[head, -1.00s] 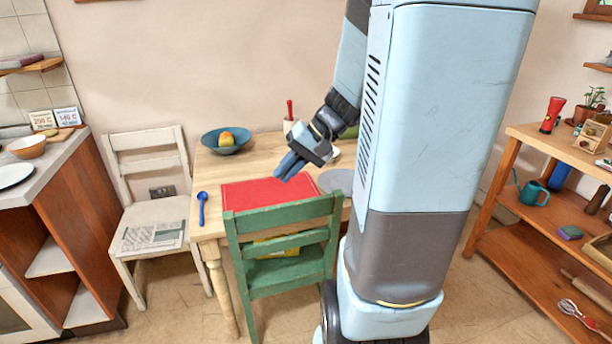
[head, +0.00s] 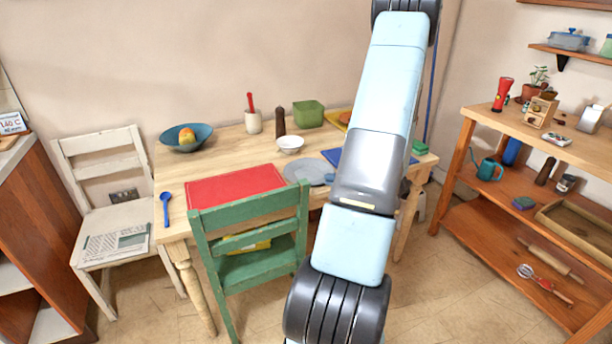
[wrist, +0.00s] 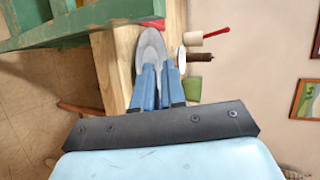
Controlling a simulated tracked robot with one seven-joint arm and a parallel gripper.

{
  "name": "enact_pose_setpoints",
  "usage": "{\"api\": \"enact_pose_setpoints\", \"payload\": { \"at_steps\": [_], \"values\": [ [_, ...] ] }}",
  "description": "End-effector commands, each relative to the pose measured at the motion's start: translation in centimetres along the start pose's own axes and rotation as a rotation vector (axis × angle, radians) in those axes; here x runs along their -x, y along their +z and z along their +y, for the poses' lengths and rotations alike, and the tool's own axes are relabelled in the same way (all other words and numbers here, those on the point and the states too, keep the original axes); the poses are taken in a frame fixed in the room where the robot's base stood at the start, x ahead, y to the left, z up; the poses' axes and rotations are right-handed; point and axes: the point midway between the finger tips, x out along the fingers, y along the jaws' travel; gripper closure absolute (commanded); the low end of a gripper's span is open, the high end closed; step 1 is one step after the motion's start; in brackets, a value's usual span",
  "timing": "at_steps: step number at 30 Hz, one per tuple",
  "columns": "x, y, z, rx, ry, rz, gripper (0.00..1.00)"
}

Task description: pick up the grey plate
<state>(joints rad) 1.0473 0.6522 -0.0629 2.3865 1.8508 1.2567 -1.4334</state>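The grey plate (head: 303,171) lies flat on the wooden table, to the right of the red placemat (head: 236,185). In the wrist view the grey plate (wrist: 152,40) is just beyond my fingertips, and the fingers overlap its near part. My gripper (wrist: 158,66) has two blue fingers, with a gap between their tips and nothing held there. I cannot tell how high they are above the plate. In the head view my arm hides most of the gripper and covers the table right of the plate.
A green chair (head: 250,227) stands against the table's front. Shelves (head: 535,128) stand at right.

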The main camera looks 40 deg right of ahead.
Motion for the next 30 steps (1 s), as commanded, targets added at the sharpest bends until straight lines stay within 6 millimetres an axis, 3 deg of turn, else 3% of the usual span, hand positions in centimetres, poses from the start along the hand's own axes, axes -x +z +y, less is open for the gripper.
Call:
{"api": "enact_pose_setpoints", "payload": {
  "at_steps": [1,4,11,24,30],
  "values": [
    [0.6,-1.1,1.6,-0.018,0.001,0.046,0.89],
    [1.5,-2.9,3.7,-0.034,0.003,0.122,0.89],
    [1.9,-4.5,5.7,-0.043,0.009,0.192,0.89],
    [-4.9,-5.8,5.8,-0.044,0.008,0.191,0.89],
    [-6.1,-6.0,5.8,-0.044,0.009,0.191,0.89]
  ]
}}
